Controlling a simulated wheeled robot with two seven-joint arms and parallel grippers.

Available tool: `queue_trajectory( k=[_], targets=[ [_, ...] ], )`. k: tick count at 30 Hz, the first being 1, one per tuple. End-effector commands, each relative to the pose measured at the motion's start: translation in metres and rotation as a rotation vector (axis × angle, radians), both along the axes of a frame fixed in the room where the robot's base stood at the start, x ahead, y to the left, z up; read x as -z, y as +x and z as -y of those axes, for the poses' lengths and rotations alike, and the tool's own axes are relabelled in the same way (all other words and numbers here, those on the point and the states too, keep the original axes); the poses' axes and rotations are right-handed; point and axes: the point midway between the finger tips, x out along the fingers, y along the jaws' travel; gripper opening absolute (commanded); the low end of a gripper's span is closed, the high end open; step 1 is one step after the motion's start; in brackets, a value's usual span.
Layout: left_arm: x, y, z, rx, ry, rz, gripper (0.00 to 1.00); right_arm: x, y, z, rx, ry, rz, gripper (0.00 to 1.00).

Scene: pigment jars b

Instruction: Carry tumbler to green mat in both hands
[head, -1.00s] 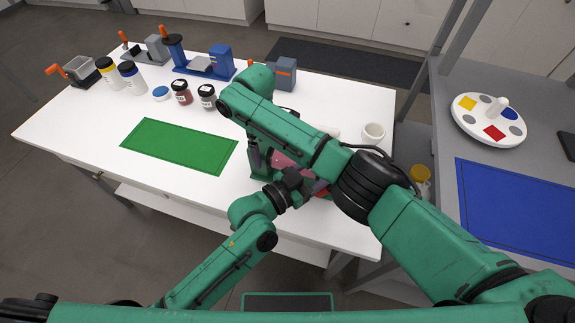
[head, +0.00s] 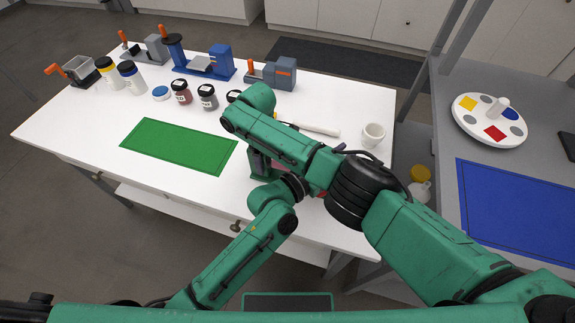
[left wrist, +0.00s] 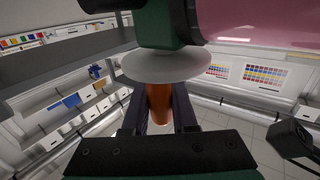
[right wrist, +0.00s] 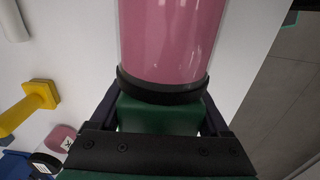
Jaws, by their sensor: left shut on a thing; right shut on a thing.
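The tumbler has a pink drum (right wrist: 172,40) with a black end ring and a green end block (right wrist: 158,116). In the head view it is mostly hidden behind my arms, over the table's front right part. My right gripper (right wrist: 160,108) is shut on the green end block, below the drum in its view. My left gripper (left wrist: 159,100) is shut on an orange handle (left wrist: 159,104) beside a pale disc; the tumbler's green part and pink drum (left wrist: 265,18) show above. The green mat (head: 180,146) lies bare, left of both grippers. Whether the tumbler touches the table is hidden.
Several jars (head: 207,97) stand behind the mat, with blue (head: 221,62) and grey devices at the table's back. A white cup (head: 373,134) and a white rod (head: 318,129) lie to the right. The tabletop (head: 95,125) around the mat is clear.

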Motion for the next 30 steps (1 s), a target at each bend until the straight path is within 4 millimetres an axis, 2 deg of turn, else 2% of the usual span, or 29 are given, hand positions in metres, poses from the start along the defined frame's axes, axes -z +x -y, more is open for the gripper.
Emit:
queue_trajectory(
  k=[7,15,17,30],
  targets=[
    [-0.009,0.001,-0.001,-0.002,-0.002,0.003,0.00,-0.008,0.000,0.000,0.001,0.000,0.001,0.00],
    [-0.048,0.001,-0.001,-0.003,0.000,0.003,0.00,-0.047,0.001,0.001,0.001,-0.001,0.001,0.00],
    [-0.052,0.001,-0.001,-0.003,0.000,0.003,0.00,-0.052,0.000,0.001,0.001,-0.001,0.000,0.00],
    [-0.051,0.001,-0.001,-0.003,0.000,0.003,0.00,-0.051,0.001,0.001,0.000,-0.002,0.000,0.00]
  ],
)
